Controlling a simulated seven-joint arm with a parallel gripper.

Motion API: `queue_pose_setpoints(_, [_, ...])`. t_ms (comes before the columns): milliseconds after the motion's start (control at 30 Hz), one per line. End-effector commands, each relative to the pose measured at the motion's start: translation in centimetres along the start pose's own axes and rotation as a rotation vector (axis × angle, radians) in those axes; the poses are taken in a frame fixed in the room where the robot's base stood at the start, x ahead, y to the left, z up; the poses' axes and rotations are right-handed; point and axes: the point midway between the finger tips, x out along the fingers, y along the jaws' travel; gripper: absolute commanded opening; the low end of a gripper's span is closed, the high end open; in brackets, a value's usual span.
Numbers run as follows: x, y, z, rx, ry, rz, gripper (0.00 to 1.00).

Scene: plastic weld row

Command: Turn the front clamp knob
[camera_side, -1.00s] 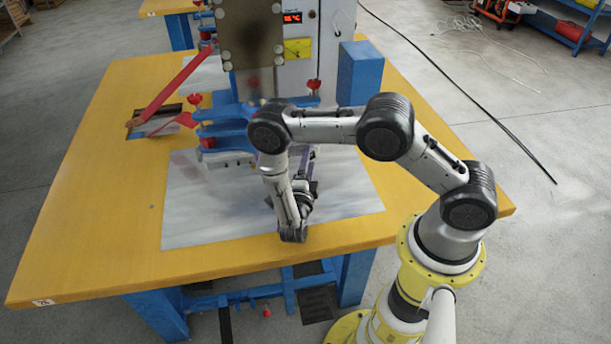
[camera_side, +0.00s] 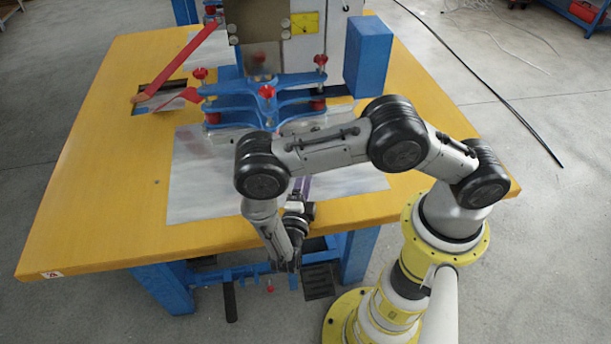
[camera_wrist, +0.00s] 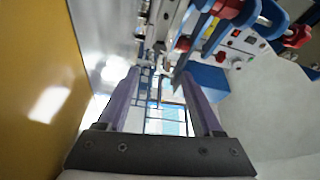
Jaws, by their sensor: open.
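The blue clamp frame (camera_side: 240,107) of the press carries several red knobs. One red knob (camera_side: 267,91) sits on the clamp's near middle, facing the side camera; I take it for the front clamp knob. Others sit at the left (camera_side: 200,73) and right (camera_side: 320,60). In the wrist view a red knob (camera_wrist: 297,37) shows at the upper right, outside my fingers; I cannot tell which one it is. My gripper (camera_side: 307,184) is low over the front of the pale sheet, apart from the clamp. In the wrist view my gripper (camera_wrist: 160,88) has its purple fingers apart with nothing between them.
The grey press head (camera_side: 258,35) stands above the clamp, with a blue block (camera_side: 368,58) at its right. A red lever (camera_side: 180,65) slants at the left. The pale sheet (camera_side: 205,190) lies on the yellow table (camera_side: 105,180), whose left and front parts are clear.

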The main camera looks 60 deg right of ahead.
Motion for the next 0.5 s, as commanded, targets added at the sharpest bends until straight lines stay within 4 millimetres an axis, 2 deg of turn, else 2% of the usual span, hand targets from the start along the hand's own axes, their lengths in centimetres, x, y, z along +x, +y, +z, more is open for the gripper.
queue_pose_setpoints(300, [0.05, -0.06, -0.04, 0.024, -0.005, 0.0, 0.67])
queue_pose_setpoints(500, [0.2, -0.42, -0.43, 0.225, -0.047, 0.002, 0.67])
